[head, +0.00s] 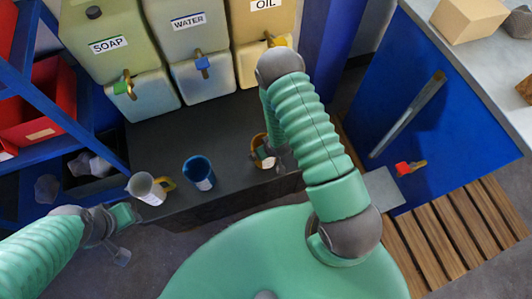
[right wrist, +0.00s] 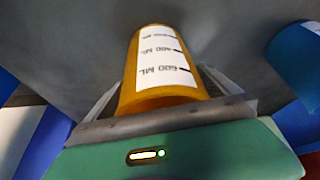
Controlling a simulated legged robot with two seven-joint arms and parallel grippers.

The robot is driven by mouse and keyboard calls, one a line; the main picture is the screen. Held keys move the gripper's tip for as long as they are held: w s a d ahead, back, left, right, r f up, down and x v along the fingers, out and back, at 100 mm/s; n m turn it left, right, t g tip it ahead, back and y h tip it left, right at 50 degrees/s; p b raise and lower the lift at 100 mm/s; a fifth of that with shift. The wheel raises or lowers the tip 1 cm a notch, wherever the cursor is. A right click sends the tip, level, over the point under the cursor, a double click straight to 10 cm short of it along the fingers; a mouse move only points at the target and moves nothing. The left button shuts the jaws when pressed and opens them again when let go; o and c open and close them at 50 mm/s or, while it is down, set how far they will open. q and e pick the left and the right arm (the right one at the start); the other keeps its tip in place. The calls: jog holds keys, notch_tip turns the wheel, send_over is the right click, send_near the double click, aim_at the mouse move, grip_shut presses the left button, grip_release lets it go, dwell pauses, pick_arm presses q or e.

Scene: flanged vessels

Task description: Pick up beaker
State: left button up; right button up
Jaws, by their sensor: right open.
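An orange beaker (head: 258,151) with a white scale label stands on the dark bench at the right of a row of beakers. It also shows upside down in the right wrist view (right wrist: 150,85), with its label marked 600 ML. My right gripper (right wrist: 160,100) is open, with a finger on either side of this beaker; I cannot tell whether they touch it. In the head view my right arm partly hides the gripper and beaker. A blue beaker (head: 198,172) and a pale grey beaker (head: 147,189) stand farther left. My left gripper (head: 126,232) is near the grey beaker, its jaws unclear.
Containers labelled SOAP (head: 108,65), WATER (head: 190,45) and OIL (head: 263,25), with taps, stand behind the beakers. A blue shelf with red bins (head: 45,100) is at the left. A blue cabinet (head: 440,120) is at the right beside wooden slats (head: 440,235).

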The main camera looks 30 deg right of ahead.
jog(key=shift+w+a+f, duration=0.2)
jog(key=shift+w+f, duration=0.1)
jog(key=shift+f, duration=0.25)
jog(key=shift+d, duration=0.2)
jog(key=c, duration=1.4)
jog(key=shift+a, duration=0.1)
jog(key=shift+c, duration=0.2)
jog(key=shift+r, duration=0.2)
